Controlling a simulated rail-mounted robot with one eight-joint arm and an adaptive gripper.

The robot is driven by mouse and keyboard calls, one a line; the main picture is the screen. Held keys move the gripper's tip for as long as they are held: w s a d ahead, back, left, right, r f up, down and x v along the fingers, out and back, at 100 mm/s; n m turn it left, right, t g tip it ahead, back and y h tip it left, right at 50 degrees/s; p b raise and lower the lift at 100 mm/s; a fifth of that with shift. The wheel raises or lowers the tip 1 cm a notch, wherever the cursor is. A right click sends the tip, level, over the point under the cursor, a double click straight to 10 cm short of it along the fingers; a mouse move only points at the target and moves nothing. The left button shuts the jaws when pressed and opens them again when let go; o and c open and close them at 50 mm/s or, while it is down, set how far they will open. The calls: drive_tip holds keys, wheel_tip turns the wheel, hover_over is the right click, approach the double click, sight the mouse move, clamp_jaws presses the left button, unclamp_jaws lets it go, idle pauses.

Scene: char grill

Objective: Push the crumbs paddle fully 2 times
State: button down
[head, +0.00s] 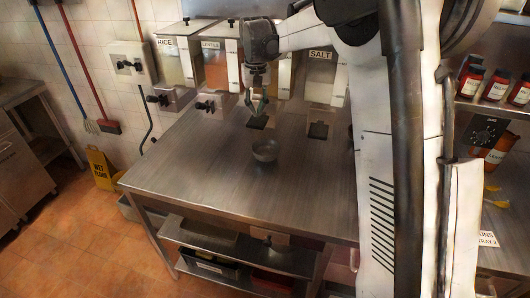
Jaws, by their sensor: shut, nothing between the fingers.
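Several dispensers stand along the back wall. One is labelled RICE (166,42) and one SALT (321,54). Another label (211,45) is too small to read surely, and my arm hides the front between it and SALT. No CRUMBS label is readable. My gripper (257,106) points down, shut and empty, in front of this hidden part. A dark flat paddle (257,123) lies just below its fingertips; I cannot tell whether they touch. A similar paddle (318,131) sits below SALT. A small metal bowl (265,151) stands on the table in front of the gripper.
The steel table (215,180) is otherwise clear around the bowl. Black knobs (207,105) stick out below the left dispensers. Red-capped jars (496,86) stand on a shelf at right. A yellow wet-floor sign (101,168) stands on the floor at left.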

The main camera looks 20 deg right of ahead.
sight(257, 121)
drive_tip(key=shift+f, duration=0.15)
idle(0.4)
drive_tip(key=shift+f+b, duration=1.6)
drive_tip(key=shift+f, duration=0.5)
drive_tip(key=shift+r, duration=0.1)
drive_tip(key=shift+r+p, duration=1.35)
drive_tip(key=shift+r, duration=1.3)
drive_tip(key=shift+f, duration=0.2)
